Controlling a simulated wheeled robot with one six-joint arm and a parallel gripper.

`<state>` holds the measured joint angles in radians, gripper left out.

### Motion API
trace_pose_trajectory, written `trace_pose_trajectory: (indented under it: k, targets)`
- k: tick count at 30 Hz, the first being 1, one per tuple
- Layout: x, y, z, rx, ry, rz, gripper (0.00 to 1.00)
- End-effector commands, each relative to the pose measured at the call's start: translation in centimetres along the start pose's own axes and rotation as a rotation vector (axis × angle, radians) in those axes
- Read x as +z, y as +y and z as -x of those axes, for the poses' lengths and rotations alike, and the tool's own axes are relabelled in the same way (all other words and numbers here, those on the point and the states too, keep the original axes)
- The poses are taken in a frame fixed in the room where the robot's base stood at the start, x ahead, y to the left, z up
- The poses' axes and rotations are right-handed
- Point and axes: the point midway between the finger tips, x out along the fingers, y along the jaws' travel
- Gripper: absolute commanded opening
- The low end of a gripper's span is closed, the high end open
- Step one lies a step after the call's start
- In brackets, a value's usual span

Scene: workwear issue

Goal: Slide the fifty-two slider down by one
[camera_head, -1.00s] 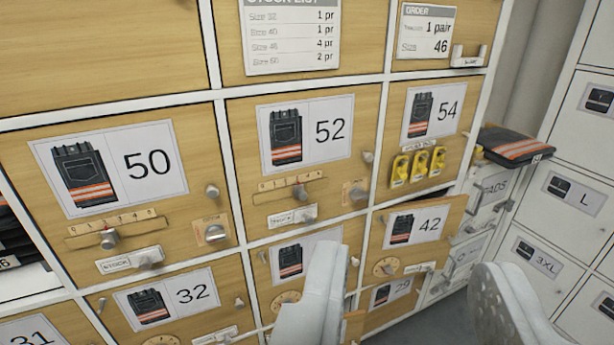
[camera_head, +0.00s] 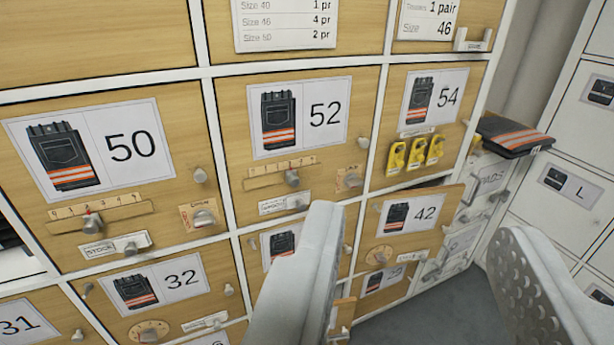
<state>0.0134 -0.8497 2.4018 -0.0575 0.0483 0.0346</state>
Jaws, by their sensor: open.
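The fifty-two slider (camera_head: 291,178) is a small grey knob on a wooden scale strip (camera_head: 262,181) with small numerals. The strip is on the drawer front labelled 52 (camera_head: 325,116), below its picture card. The knob sits right of the strip's middle; the exact numeral is too small to tell. My gripper (camera_head: 412,218) is open and empty. Its left finger is below and right of the slider, apart from it, and covers part of the drawer below. Its right finger is at the lower right, in front of the white lockers.
Drawer 50 (camera_head: 130,147) has a similar slider (camera_head: 92,224). Below the 52 slider is a labelled switch (camera_head: 299,203); a knob (camera_head: 352,181) is to its right. Folded trousers (camera_head: 514,136) lie at right.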

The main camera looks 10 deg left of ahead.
Motion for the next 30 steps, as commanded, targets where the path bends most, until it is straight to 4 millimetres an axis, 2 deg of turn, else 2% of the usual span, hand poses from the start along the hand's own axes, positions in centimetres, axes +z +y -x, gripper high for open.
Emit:
trace_pose_trajectory:
  k: [1,6,14,21,30]
  targets:
    - [0.4,0.2,-1.4,0.006,0.002,0.011,0.42]
    - [1.4,0.8,-6.1,0.009,0.035,0.056,0.42]
    - [4.2,0.8,-12.8,-0.042,0.078,0.112,0.42]
    - [8.1,0.2,-18.1,-0.143,0.098,0.140,0.42]
    - [14.6,-1.2,-23.1,-0.327,0.093,0.125,0.42]
